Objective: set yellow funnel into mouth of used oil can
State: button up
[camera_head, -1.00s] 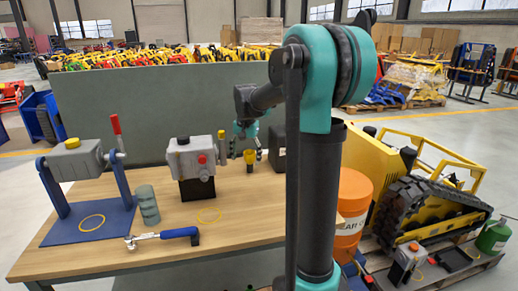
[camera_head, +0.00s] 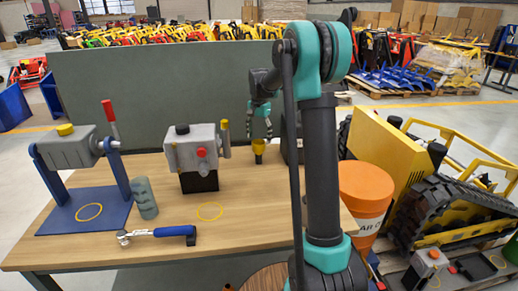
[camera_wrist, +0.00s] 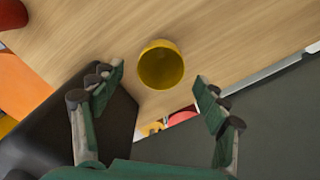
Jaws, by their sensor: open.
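The yellow funnel (camera_head: 258,148) stands mouth up near the back right of the wooden table. It shows from above in the wrist view (camera_wrist: 161,68), its round mouth facing my camera. My gripper (camera_head: 259,130) is open and empty, above the funnel and apart from it. In the wrist view, the gripper's fingers (camera_wrist: 160,77) lie to either side of the funnel. A dark boxy can (camera_wrist: 68,128) is beside the funnel, partly behind the left finger. I cannot tell for sure that it is the used oil can, and its mouth is not visible.
On the table (camera_head: 110,250) are a grey machine (camera_head: 197,152), a grey unit on a blue stand (camera_head: 72,150), a grey-green cylinder (camera_head: 145,198) and a blue-handled tool (camera_head: 158,235). An orange drum (camera_head: 365,195) and a yellow tracked carrier (camera_head: 440,205) stand right. A grey-green panel rises behind.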

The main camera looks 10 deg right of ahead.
aim_at(259, 152)
notch_tip(259, 152, down, 8)
jog(key=shift+s+a+f, duration=0.1)
jog(key=shift+a, duration=0.05)
dwell(0.4)
jog(key=c, duration=1.3)
notch_tip(259, 152, up, 20)
jog(key=shift+f, duration=0.15)
jog(key=shift+c, duration=0.2)
jog(key=d+r, duration=0.3)
jog(key=d, duration=0.3)
jog(key=d+r, duration=0.4)
jog(key=d, duration=0.2)
jog(key=s+d+r, duration=0.1)
jog(key=d+r, duration=0.3)
jog(key=d, duration=0.2)
jog(key=shift+r, duration=0.15)
jog(key=shift+c, duration=0.2)
